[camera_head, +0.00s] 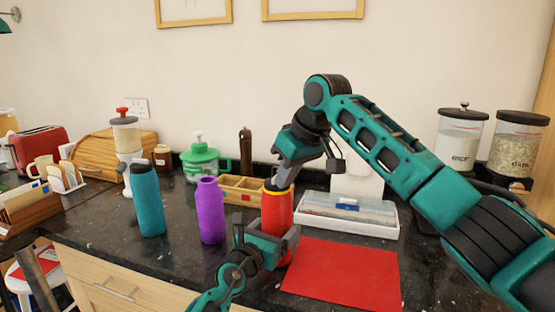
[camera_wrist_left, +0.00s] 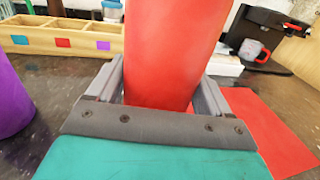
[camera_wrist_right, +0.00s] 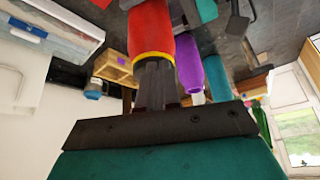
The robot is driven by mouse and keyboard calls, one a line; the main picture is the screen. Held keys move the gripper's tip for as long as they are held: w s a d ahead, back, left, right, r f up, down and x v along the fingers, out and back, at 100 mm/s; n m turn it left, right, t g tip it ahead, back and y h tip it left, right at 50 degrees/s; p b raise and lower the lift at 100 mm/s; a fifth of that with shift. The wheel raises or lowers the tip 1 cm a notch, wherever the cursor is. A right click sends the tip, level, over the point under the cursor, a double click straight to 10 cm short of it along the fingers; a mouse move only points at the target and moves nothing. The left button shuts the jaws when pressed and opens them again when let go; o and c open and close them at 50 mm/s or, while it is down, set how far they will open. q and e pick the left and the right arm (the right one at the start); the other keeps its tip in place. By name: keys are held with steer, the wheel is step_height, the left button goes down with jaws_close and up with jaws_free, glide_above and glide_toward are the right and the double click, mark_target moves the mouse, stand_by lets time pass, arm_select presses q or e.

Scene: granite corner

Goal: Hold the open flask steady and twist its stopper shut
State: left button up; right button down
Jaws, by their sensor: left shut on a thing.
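The red flask (camera_head: 277,209) with a yellow rim stands upright at the left edge of the red mat. My left gripper (camera_head: 272,238) is shut around its lower body; the left wrist view shows the red wall (camera_wrist_left: 168,55) between both fingers. My right gripper (camera_head: 280,183) points down at the flask's mouth from above. In the right wrist view its dark fingers (camera_wrist_right: 157,80) are close together at the yellow rim (camera_wrist_right: 152,56). I cannot make out a stopper apart from the fingers, which hide the mouth.
A purple bottle (camera_head: 211,210) and a teal bottle (camera_head: 147,200) stand to the left. Behind are a wooden divided box (camera_head: 242,189) and a white tray (camera_head: 346,215). The red mat (camera_head: 345,272) on the right is bare.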

steer(key=shift+w+d, duration=0.2)
stand_by(0.4)
steer(key=shift+w+d, duration=0.3)
steer(key=shift+d, duration=0.1)
steer(key=shift+w+d, duration=0.25)
steer(key=shift+w, duration=0.15)
steer(key=shift+d, duration=0.1)
stand_by(0.4)
steer(key=shift+s+d+r, duration=0.1)
steer(key=shift+d+r, duration=0.05)
steer(key=shift+r, duration=1.35)
steer(key=shift+s+d+r, duration=0.1)
steer(key=shift+r, duration=1.35)
